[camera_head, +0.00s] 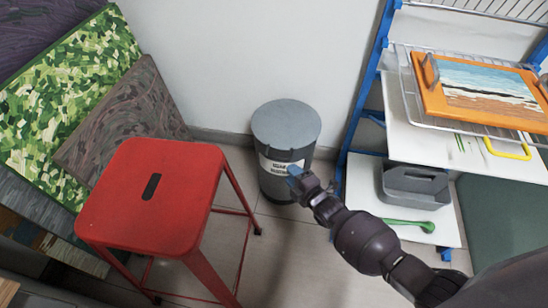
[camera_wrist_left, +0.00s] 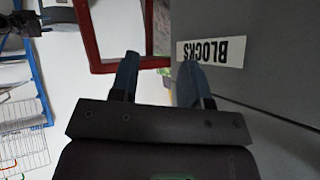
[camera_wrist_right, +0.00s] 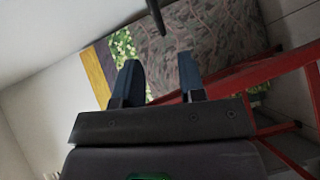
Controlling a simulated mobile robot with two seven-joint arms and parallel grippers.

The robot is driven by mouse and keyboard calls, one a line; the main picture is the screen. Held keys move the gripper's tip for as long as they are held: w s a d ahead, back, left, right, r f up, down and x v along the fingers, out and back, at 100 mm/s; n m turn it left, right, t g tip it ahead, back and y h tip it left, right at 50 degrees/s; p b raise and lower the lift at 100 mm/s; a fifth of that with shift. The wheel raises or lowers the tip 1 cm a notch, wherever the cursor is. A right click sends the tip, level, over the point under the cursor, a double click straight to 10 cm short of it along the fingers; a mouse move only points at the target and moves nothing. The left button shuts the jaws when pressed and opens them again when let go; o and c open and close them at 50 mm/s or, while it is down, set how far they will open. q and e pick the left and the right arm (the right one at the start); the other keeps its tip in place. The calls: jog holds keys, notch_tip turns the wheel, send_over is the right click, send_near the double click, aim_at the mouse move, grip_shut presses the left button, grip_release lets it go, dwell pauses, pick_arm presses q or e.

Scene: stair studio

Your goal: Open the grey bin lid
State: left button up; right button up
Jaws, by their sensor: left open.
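The grey bin (camera_head: 283,165) stands upright on the floor against the wall, with a white label on its front. Its round grey lid (camera_head: 286,123) lies shut on top. My right gripper (camera_head: 295,172) is in front of the bin's label, below the lid; I cannot tell whether it touches. In the right wrist view my right gripper (camera_wrist_right: 160,80) has its fingers apart with nothing between them. My left gripper (camera_wrist_left: 160,75) is outside the head view; its fingers are apart and empty, close to a grey surface labelled BLOCKS (camera_wrist_left: 270,70).
A red stool (camera_head: 150,195) stands left of the bin. Patterned panels (camera_head: 60,95) lean on the wall behind it.

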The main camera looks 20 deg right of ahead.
aim_at(276, 158)
pick_arm(q)
jog(key=shift+a+f+n+t+b, duration=0.25)
jog(key=shift+t+b, duration=0.45)
jog(key=shift+b, duration=0.9)
pick_arm(e)
jog(key=shift+x, duration=4.75)
pick_arm(q)
jog(key=shift+r, duration=0.1)
pick_arm(e)
grip_shut()
